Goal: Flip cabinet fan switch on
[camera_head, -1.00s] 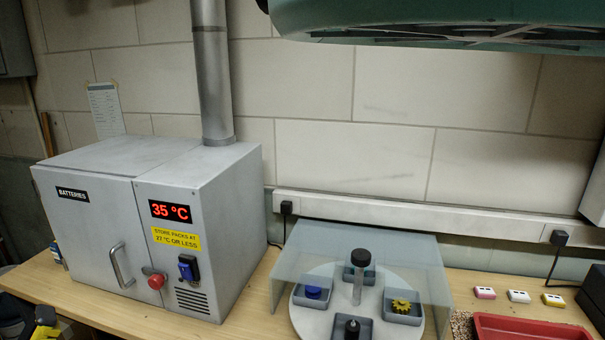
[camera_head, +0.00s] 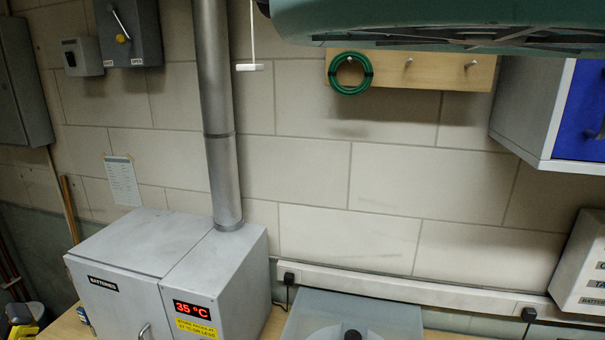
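The grey battery cabinet (camera_head: 150,245) stands on the bench at lower left, with a duct (camera_head: 216,130) rising from its top. Its red display (camera_head: 190,310) reads 35 °C. The cabinet's front switch, vent and red knob are below the frame now. A second ago the switch showed as a small dark box with a blue part; its position cannot be read. My gripper is not recognisable in view.
A white pull handle (camera_head: 250,67) hangs on a cord. A green coil (camera_head: 350,73) hangs on a wooden rack. A blue-fronted cabinet (camera_head: 580,105) is at right.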

